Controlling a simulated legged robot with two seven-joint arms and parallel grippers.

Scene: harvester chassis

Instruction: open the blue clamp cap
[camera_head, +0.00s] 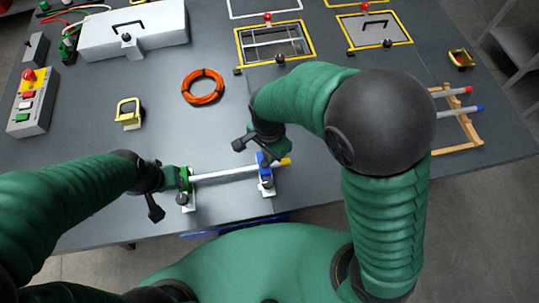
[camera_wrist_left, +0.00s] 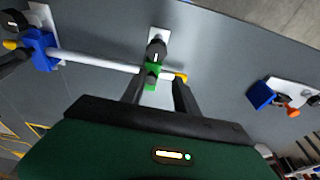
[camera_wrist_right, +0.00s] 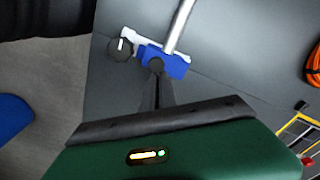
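The blue clamp cap (camera_head: 265,172) sits at the right end of a pale rod (camera_head: 225,172). The right wrist view shows the blue cap (camera_wrist_right: 172,63) lying across the rod, on a white base with a round black knob. My right gripper (camera_head: 262,155) is above it. Its fingers (camera_wrist_right: 156,70) are close together, with the tips overlapping the cap's near edge; whether they pinch it is unclear. A green clamp (camera_head: 184,180) holds the rod's left end. My left gripper (camera_wrist_left: 160,78) has its fingers apart around that green clamp.
A second, separate blue clamp (camera_wrist_left: 262,95) shows in the left wrist view. An orange ring (camera_head: 203,86) and a yellow-framed part (camera_head: 128,112) lie behind the rod. A wooden rack (camera_head: 455,120) stands at the right. The table's front edge is just before the clamps.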

